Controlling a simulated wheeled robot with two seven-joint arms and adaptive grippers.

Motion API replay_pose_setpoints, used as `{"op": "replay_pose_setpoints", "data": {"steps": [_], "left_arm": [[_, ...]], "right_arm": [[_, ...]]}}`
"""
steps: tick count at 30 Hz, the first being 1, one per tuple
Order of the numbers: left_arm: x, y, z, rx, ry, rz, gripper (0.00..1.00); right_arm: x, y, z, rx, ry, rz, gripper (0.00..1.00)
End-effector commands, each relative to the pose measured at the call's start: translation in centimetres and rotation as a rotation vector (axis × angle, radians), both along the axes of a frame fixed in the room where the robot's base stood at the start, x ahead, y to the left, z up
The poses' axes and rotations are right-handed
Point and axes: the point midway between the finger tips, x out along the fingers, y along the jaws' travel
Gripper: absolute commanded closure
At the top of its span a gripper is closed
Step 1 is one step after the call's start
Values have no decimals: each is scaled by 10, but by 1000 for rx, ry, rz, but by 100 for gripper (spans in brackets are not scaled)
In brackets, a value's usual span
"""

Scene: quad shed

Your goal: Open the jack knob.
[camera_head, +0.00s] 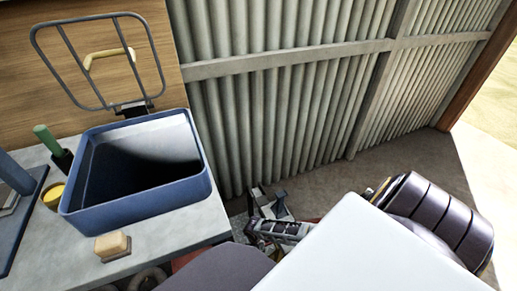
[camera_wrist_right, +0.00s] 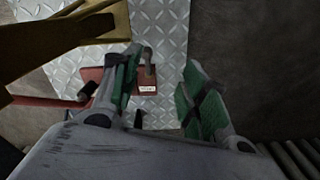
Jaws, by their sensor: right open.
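A red jack part (camera_wrist_right: 90,76) shows in the right wrist view on the metal tread plate, with a white label (camera_wrist_right: 147,86) and a short grey upright post or knob (camera_wrist_right: 148,62). Whether that is the jack knob I cannot tell for sure. My right gripper (camera_wrist_right: 162,88) is open, its green-padded fingers apart with nothing clearly between them. The left finger overlaps part of the red jack; the grey post shows just right of that finger. In the head view, my right gripper (camera_head: 270,215) is low beside the bench, and the jack is mostly hidden behind my arm. My left gripper is not visible.
A workbench (camera_head: 185,228) at left carries a blue bin (camera_head: 140,210), a green-handled tool (camera_head: 48,140), a yellow cup (camera_head: 53,196) and a tan block (camera_head: 112,245). A corrugated wall (camera_head: 290,110) stands behind. A yellow frame (camera_wrist_right: 50,35) crosses the wrist view's upper left.

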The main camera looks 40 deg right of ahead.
Motion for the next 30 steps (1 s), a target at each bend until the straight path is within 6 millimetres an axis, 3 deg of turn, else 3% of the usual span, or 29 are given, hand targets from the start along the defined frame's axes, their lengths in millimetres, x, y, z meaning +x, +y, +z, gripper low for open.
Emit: {"op": "replay_pose_setpoints", "data": {"steps": [6,12,30], "left_arm": [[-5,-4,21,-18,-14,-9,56],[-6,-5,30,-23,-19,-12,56],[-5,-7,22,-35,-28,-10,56]], "right_arm": [[11,-23,-9,-25,24,-107,56],[13,-28,-9,-32,34,-144,56],[13,-28,-16,-31,32,-143,56]]}}
